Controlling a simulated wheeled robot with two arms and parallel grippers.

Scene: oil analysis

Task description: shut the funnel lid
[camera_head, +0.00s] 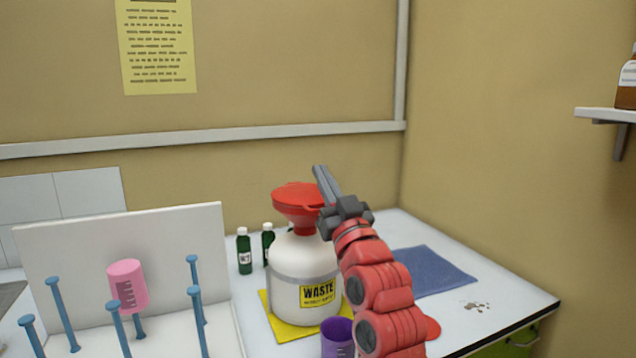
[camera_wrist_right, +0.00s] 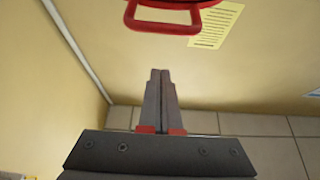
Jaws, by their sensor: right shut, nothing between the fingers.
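The red funnel (camera_head: 298,212) sits in the neck of the white waste bottle (camera_head: 305,265). Its red lid (camera_head: 296,192) looks flat and level across the funnel's top in the head view; whether it is fully seated cannot be told. My right gripper (camera_head: 319,170) is just right of the funnel, its fingers pointing up past the lid's right edge, shut and empty. In the right wrist view the shut fingers (camera_wrist_right: 160,74) stand below a red loop-shaped handle (camera_wrist_right: 165,22), with a gap between. My left gripper is not in view.
The bottle stands on a yellow mat (camera_head: 285,328). Green bottles (camera_head: 244,250) stand to its left, beside a white rack (camera_head: 215,260) with blue pegs and a pink cup (camera_head: 127,286). A purple cup (camera_head: 337,338) is in front. A blue mat (camera_head: 435,270) lies right.

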